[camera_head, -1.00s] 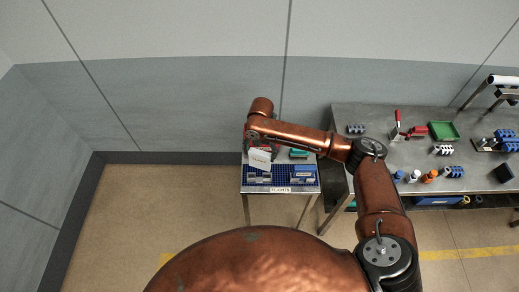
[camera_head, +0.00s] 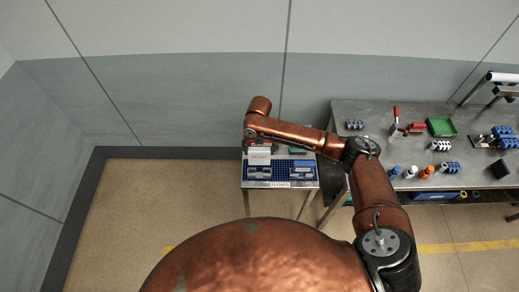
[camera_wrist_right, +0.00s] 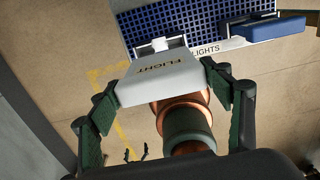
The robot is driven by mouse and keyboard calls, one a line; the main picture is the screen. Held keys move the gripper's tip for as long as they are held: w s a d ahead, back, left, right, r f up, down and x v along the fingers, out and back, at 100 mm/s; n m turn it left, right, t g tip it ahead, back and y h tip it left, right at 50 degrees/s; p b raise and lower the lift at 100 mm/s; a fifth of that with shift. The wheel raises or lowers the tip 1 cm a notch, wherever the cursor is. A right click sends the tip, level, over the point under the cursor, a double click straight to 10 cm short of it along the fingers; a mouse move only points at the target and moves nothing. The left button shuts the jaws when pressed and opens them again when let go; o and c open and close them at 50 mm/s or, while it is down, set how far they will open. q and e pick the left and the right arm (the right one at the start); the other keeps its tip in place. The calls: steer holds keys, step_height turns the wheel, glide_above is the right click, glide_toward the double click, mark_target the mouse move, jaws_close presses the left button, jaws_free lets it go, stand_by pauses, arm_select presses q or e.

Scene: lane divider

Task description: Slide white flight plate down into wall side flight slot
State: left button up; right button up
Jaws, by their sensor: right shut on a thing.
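The white flight plate (camera_wrist_right: 158,82), marked FLIGHT, is held between the fingers of my right gripper (camera_wrist_right: 163,92) in the right wrist view. In the head view the plate (camera_head: 259,155) is a small pale square above the left part of the blue perforated stand top (camera_head: 280,179). A pale bracket-like holder (camera_wrist_right: 157,46) shows just past the plate's far edge in the wrist view; whether the plate touches it or sits in it I cannot tell. My right gripper is partly hidden by its arm in the head view. My left gripper is not in view.
A blue block-like piece (camera_wrist_right: 275,29) lies right of the plate, beside the FLIGHTS label (camera_head: 281,184). The wall (camera_head: 200,105) is close behind the stand. A grey workbench (camera_head: 430,180) with a green tray (camera_head: 440,127) and several small parts stands to the right.

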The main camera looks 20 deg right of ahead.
mark_target(259, 163)
steer(key=shift+f+b, duration=1.25)
steer(key=shift+f, duration=1.6)
steer(key=shift+p, duration=0.95)
steer(key=shift+f+b, duration=1.6)
steer(key=shift+f, duration=1.2)
steer(key=o, duration=1.4)
step_height(259, 163, up, 12)
steer(key=shift+r, duration=0.1)
